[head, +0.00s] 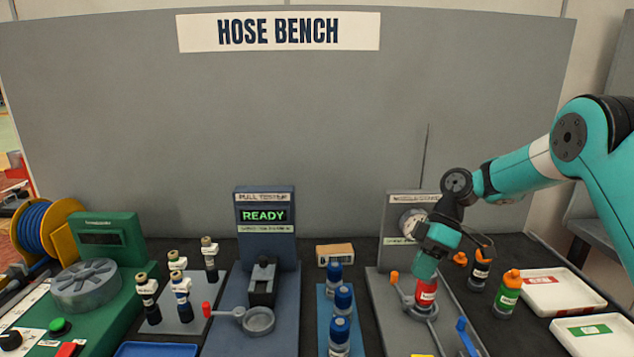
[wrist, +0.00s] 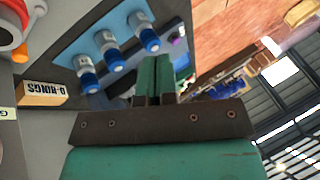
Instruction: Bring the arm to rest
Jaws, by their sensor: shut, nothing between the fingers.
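My arm comes in from the right in the head view and bends down over the grey station at the right of the bench. My gripper (head: 425,266) is at its lower end, just above or in front of a red-labelled item (head: 427,292) on that station; I cannot tell whether they touch. In the wrist view my gripper's teal fingers (wrist: 154,75) are together with nothing between them.
Several blue-capped bottles (head: 342,300) stand on a blue strip to the left. A small box (head: 335,254) is behind them. Orange-capped bottles (head: 508,292) and white trays (head: 560,291) are to the right. The pull tester (head: 266,225) reads READY. Space above the bench is clear.

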